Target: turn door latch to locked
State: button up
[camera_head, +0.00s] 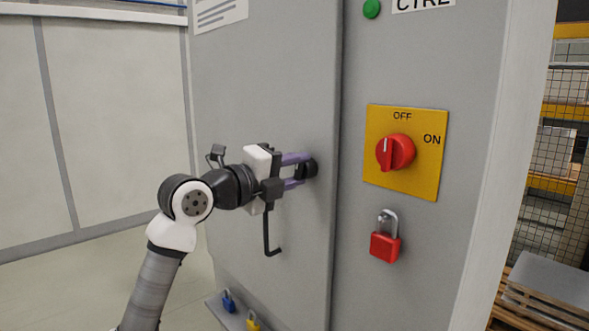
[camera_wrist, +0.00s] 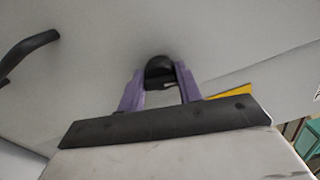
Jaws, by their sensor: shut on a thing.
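The door latch (camera_head: 311,167) is a small black knob on the grey cabinet door (camera_head: 262,60), close to the door's right edge. My gripper (camera_head: 303,170) reaches it from the left, and its two purple fingers are shut on it. In the wrist view the black latch (camera_wrist: 160,70) sits between the purple fingertips (camera_wrist: 160,80) of my gripper. The fingers cover part of the latch, and I cannot tell which way it is turned.
A black door handle (camera_head: 270,236) hangs below my gripper. On the panel to the right are a red rotary switch (camera_head: 396,152) on a yellow plate and a red padlock (camera_head: 385,245). Blue (camera_head: 229,301) and yellow (camera_head: 253,322) padlocks lie low in front.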

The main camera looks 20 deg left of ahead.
jog(key=shift+a+n, duration=0.1)
jog(key=shift+n, duration=1.5)
jog(key=o, duration=1)
jog(key=b+v, duration=0.3)
jog(key=v, duration=1)
jog(key=shift+s+a, duration=0.15)
jog(key=shift+s, duration=0.2)
